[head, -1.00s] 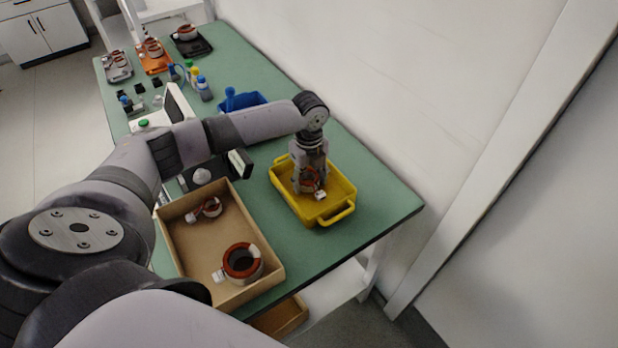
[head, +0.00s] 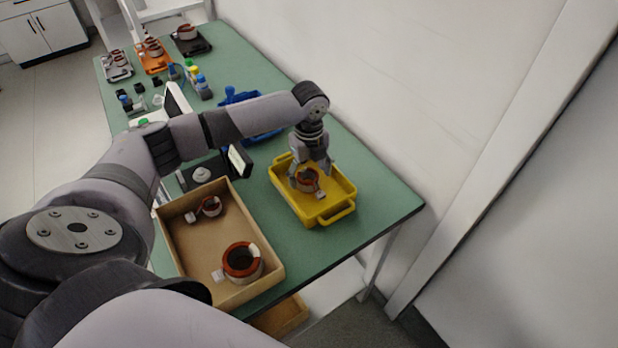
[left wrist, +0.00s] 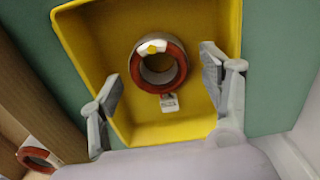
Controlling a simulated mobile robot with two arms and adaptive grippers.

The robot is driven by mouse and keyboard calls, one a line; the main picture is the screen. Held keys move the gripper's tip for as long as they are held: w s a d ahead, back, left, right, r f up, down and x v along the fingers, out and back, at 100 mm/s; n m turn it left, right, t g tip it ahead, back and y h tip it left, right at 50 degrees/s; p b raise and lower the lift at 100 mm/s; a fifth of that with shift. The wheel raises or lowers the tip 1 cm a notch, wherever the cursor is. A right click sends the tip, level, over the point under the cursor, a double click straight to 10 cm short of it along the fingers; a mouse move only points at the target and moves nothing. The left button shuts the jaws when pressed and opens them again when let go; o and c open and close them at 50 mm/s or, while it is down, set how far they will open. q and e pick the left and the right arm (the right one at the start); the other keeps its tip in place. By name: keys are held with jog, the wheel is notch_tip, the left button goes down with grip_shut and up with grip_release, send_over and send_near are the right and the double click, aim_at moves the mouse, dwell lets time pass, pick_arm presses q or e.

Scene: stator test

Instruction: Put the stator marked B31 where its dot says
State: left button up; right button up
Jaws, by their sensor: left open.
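A ring-shaped stator (head: 306,181) with a copper-red winding and a white tag lies in the yellow bin (head: 337,212). In the left wrist view this stator (left wrist: 177,76) has a yellow dot on a white patch; its tag (left wrist: 169,103) has dark print too small to read surely. My left gripper (head: 311,172) is open just above the stator, pointing down into the bin. In the left wrist view its fingers stand apart on either side of the stator, touching nothing visible. My right gripper is out of view.
A cardboard box (head: 178,243) holds a large stator (head: 243,261) and a small one (head: 210,207). A blue bin (head: 262,135) lies behind my arm. Grey, orange (head: 155,66) and black trays with stators stand at the far end.

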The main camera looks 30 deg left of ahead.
pick_arm(q)
notch_tip(320, 180, up, 10)
jog(key=shift+b, duration=0.35)
jog(key=shift+s, duration=0.1)
dwell(0.3)
